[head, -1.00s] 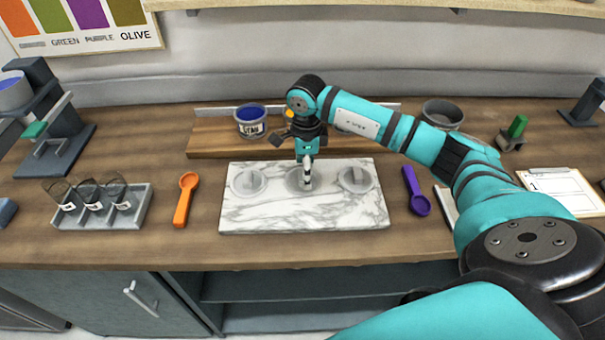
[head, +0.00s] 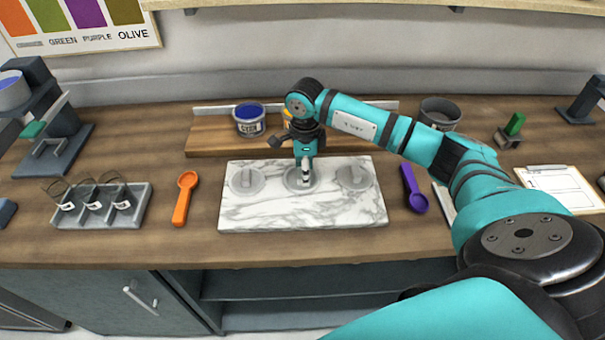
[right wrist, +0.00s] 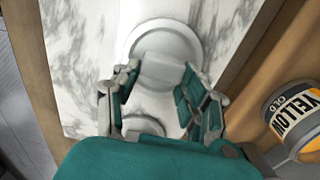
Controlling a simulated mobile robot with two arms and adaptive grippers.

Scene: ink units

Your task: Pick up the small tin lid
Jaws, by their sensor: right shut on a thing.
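Three pale grey round lids with raised grips sit in a row on the white marble slab (head: 270,217): a left lid (head: 240,189), a middle lid (head: 290,184) and a right lid (head: 366,185). I cannot tell clearly which is smallest. My right gripper (head: 305,183) points down at the middle lid. In the right wrist view my right gripper (right wrist: 158,80) has its fingers on either side of the raised grip of the middle lid (right wrist: 185,37), shut on it. The lid looks flat on or very close to the slab. My left gripper is not in view.
A wooden board (head: 212,142) behind the slab bears a blue ink tin (head: 250,127). A yellow tin (right wrist: 295,120) shows in the right wrist view. An orange scoop (head: 183,200) lies left of the slab, a purple scoop (head: 414,188) right.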

